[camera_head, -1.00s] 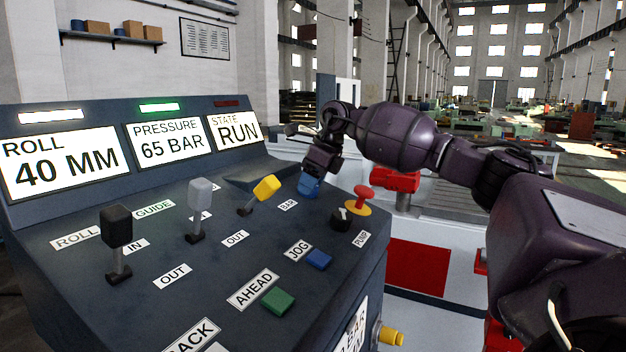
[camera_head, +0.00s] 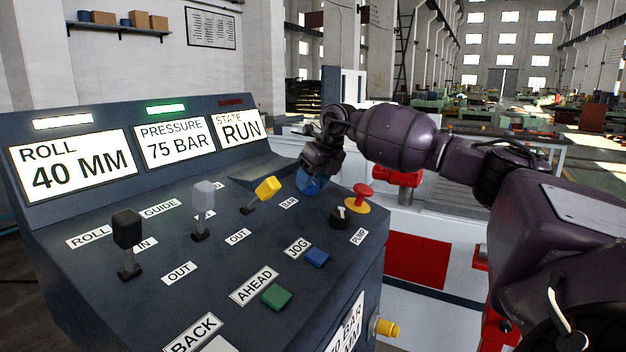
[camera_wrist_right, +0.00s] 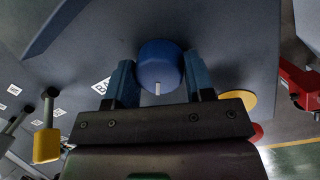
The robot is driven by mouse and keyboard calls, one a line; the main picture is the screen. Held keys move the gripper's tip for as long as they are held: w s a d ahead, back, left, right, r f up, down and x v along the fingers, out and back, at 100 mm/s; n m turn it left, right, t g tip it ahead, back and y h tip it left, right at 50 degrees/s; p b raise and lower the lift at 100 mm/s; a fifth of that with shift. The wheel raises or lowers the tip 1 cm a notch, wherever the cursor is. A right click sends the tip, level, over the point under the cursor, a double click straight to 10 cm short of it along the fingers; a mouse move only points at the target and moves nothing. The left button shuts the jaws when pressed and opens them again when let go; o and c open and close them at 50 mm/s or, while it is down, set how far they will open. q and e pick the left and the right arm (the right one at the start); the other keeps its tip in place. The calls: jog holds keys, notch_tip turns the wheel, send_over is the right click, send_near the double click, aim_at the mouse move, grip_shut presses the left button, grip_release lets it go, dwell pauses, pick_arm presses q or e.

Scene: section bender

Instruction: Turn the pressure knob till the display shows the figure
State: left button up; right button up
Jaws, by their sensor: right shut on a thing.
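The blue pressure knob (camera_head: 308,185) stands on the sloping console near its back right, above the BAR label. My right gripper (camera_head: 313,174) comes down over it and is shut on it. In the right wrist view the two blue fingers lie on either side of the round knob (camera_wrist_right: 160,62), whose white pointer mark faces the gripper's palm. The pressure display (camera_head: 174,141) reads 75 BAR. A white plate (camera_head: 346,326) on the console's front shows a BAR figure, cut by the frame edge; its first digit is unclear. My left gripper is not in view.
A red mushroom button (camera_head: 359,192) on a yellow base and a black pump switch (camera_head: 339,217) sit close to the right of the knob. A yellow-handled lever (camera_head: 267,188) stands to its left. The roll display (camera_head: 75,166) reads 40 MM; the state display (camera_head: 240,130) reads RUN.

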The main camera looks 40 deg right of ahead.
jog(key=o, duration=0.9)
jog(key=v, duration=1.1)
dwell(0.3)
